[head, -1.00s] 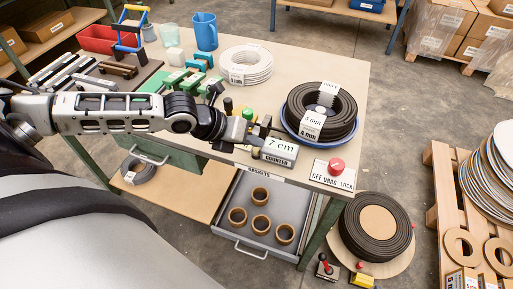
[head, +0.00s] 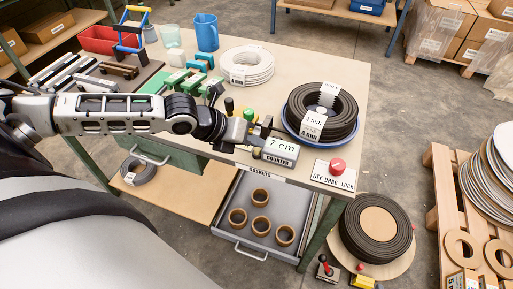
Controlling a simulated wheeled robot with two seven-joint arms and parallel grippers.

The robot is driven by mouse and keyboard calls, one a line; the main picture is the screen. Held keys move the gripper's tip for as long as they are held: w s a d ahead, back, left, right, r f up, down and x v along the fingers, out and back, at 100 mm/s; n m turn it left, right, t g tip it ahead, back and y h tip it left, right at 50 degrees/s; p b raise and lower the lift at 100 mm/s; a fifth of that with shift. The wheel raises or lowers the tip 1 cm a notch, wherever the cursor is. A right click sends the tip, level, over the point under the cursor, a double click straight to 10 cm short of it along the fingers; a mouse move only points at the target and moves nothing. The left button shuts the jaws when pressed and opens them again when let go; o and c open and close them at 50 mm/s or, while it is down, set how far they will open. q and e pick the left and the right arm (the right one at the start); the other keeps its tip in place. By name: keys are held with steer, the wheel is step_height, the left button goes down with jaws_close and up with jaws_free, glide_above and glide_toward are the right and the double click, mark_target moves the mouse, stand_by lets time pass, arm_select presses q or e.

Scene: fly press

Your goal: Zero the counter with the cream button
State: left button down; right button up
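The counter (head: 281,152) is a small box near the front edge of the bench, with a display reading "7 cm" and a "COUNTER" label. A small pale yellowish knob (head: 257,153) shows at its left end; I cannot tell whether this is the cream button. My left gripper (head: 262,132) is just behind and left of the counter, close to its top left corner. Its fingers are dark and small here, so whether they are open or touching anything is unclear. My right gripper is not in view.
Right of the counter is a red knob (head: 337,165) on an "OFF DRAG LOCK" plate. Behind stands a black coil (head: 340,105) in a blue dish. A white coil (head: 247,65) and a blue jug (head: 206,32) stand farther back. An open drawer (head: 238,233) with brown rings juts out below.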

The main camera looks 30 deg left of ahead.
arm_select(q)
steer(key=shift+s+f+b, duration=0.15)
steer(key=shift+s+f, duration=0.1)
steer(key=shift+f, duration=0.3)
steer(key=shift+s+f+b, duration=0.15)
steer(key=shift+s+f, duration=0.05)
steer(key=shift+f, duration=0.3)
steer(key=shift+d+r+p, duration=0.15)
steer(key=shift+r+p, duration=0.2)
steer(key=shift+p, duration=0.1)
steer(key=shift+d, duration=0.1)
steer(key=shift+r, duration=0.1)
steer(key=r+p, duration=0.5)
steer(key=shift+w+r, duration=0.15)
steer(key=shift+w, duration=0.2)
stand_by(0.6)
